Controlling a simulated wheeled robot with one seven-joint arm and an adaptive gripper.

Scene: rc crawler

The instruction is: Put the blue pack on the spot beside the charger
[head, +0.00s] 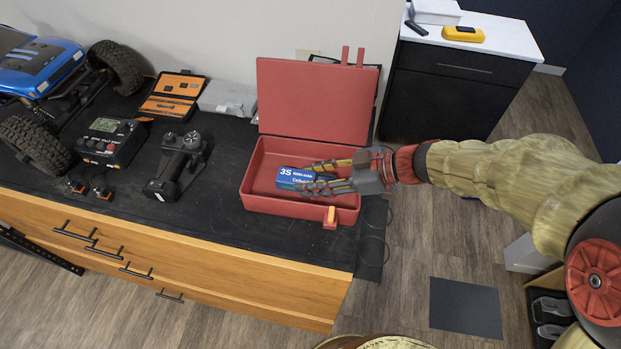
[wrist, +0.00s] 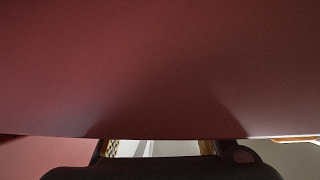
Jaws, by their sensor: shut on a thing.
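The blue pack (head: 290,176), marked "3S" in white, is inside the open red case (head: 262,207). My gripper (head: 309,178) reaches into the case from the right. Its fingers are shut on the right end of the pack. I cannot tell whether the pack touches the case floor. The charger (head: 110,142), a black box with a green screen, stands on the dark bench top at left. A red surface (wrist: 160,70) fills most of the wrist view, and the pack cannot be made out there.
The case lid (head: 315,98) stands open at the back. A black transmitter (head: 178,165) stands between charger and case. An orange tool box (head: 173,95) and a blue crawler (head: 40,65) with big tyres are behind and left. Connectors (head: 90,188) lie before the charger.

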